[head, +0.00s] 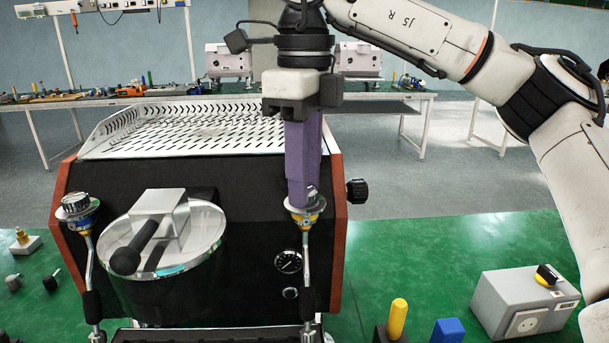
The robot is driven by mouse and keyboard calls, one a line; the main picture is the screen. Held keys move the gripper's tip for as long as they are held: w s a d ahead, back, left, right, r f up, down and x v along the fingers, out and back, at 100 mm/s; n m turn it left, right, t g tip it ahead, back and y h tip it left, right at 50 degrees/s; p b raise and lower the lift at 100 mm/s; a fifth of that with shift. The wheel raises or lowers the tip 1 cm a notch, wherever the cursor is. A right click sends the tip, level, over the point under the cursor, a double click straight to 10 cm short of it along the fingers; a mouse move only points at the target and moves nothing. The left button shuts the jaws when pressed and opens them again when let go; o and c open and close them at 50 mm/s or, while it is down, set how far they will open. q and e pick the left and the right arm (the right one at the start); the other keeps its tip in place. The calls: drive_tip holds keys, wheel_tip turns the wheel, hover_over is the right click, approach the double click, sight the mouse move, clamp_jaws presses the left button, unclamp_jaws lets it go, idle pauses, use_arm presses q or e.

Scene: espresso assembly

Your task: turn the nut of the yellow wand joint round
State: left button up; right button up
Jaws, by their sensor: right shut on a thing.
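The espresso machine (230,195) stands on the green table with a steam wand on each side of its black front. The fingers hide most of the nut. The other wand joint (77,210), with a silver knob, blue and some yellow, is at the left corner. My left gripper is out of view.
A portafilter with a black handle (140,245) sits at the machine's front. A black side knob (357,191) sticks out right of the joint. A grey switch box (522,305), a yellow peg (397,318) and a blue block (447,331) stand at front right.

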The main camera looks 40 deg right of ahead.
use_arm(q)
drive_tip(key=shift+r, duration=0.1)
use_arm(e)
drive_tip(key=shift+m, duration=0.4)
drive_tip(key=o, duration=0.8)
drive_tip(key=shift+r, duration=0.1)
